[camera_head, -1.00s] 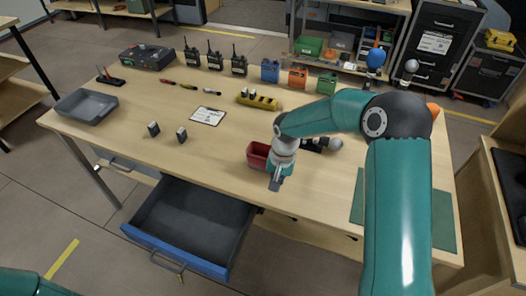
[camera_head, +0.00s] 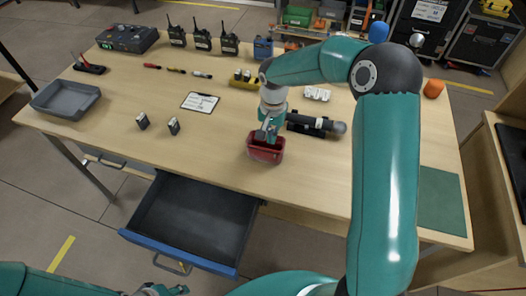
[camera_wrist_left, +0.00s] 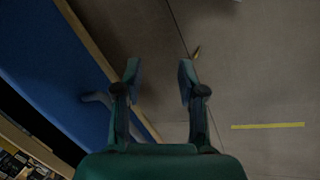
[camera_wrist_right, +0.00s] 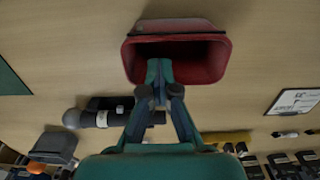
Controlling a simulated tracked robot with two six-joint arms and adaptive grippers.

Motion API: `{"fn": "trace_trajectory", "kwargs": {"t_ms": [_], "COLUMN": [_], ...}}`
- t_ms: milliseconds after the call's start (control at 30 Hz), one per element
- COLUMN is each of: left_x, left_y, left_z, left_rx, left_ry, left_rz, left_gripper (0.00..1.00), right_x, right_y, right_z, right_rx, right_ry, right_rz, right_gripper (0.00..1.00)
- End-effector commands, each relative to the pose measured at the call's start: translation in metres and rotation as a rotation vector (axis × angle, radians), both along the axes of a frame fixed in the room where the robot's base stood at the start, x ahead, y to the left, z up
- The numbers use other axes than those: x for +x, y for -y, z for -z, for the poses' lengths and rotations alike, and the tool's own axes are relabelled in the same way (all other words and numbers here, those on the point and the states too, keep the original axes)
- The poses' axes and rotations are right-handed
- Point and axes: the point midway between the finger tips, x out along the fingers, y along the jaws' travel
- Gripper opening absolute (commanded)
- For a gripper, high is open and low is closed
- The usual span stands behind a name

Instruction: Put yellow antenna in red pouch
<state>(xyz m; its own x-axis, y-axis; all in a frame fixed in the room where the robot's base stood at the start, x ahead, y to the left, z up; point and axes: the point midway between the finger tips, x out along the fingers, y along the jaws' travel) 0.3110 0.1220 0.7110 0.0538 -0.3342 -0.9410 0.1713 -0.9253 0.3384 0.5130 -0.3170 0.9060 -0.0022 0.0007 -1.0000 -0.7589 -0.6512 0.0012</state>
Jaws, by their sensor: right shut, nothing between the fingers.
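The red pouch (camera_head: 265,152) stands open on the wooden table, near its front edge. It also shows in the right wrist view (camera_wrist_right: 205,62), with a dark inside. My right gripper (camera_head: 268,136) is shut and empty, with its fingertips at the pouch mouth; they also show in the right wrist view (camera_wrist_right: 159,72). I cannot make out a yellow antenna on the table, and the inside of the pouch is too dark to tell. My left gripper (camera_wrist_left: 159,72) is open and empty beside the blue drawer front. A small yellowish item (camera_wrist_left: 196,52) below it is unclear.
The drawer (camera_head: 190,215) is pulled out and looks empty. A dark cylinder with a grey ball end (camera_head: 320,125) lies behind the pouch. A grey tray (camera_head: 66,99), radios (camera_head: 203,40), a clipboard (camera_head: 200,102) and a yellow holder (camera_head: 243,83) are on the table.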

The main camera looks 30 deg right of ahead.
Motion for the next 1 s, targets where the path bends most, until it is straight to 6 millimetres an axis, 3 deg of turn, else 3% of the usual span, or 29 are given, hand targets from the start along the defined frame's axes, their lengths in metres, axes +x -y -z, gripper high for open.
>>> {"fn": "trace_trajectory", "kwargs": {"t_ms": [33,200,500,533,700,1000], "left_x": [0.000,0.000,0.000,0.000,0.000,0.000], "left_y": [0.000,0.000,0.000,0.000,0.000,0.000], "left_z": [0.007,0.012,0.012,0.012,0.012,0.012], "left_rx": [0.000,0.000,0.000,0.000,0.000,0.000], "left_ry": [0.000,0.000,0.000,0.000,0.000,0.001], "left_rz": [0.000,0.000,0.000,0.000,0.000,0.000], "left_gripper": [0.40,0.40,0.40,0.40,0.40,0.40], "right_x": [-0.001,-0.001,-0.001,-0.001,-0.001,-0.001], "right_y": [0.000,0.001,0.002,0.002,0.002,0.002], "right_z": [0.009,0.019,0.020,0.020,0.020,0.019], "right_rx": [0.001,0.001,0.001,0.001,0.001,0.001], "right_ry": [-0.001,-0.001,0.001,0.001,0.001,0.001], "right_rz": [0.001,0.003,0.004,0.004,0.004,0.004], "right_gripper": [0.00,0.00,0.00,0.01,0.27,0.27]}}
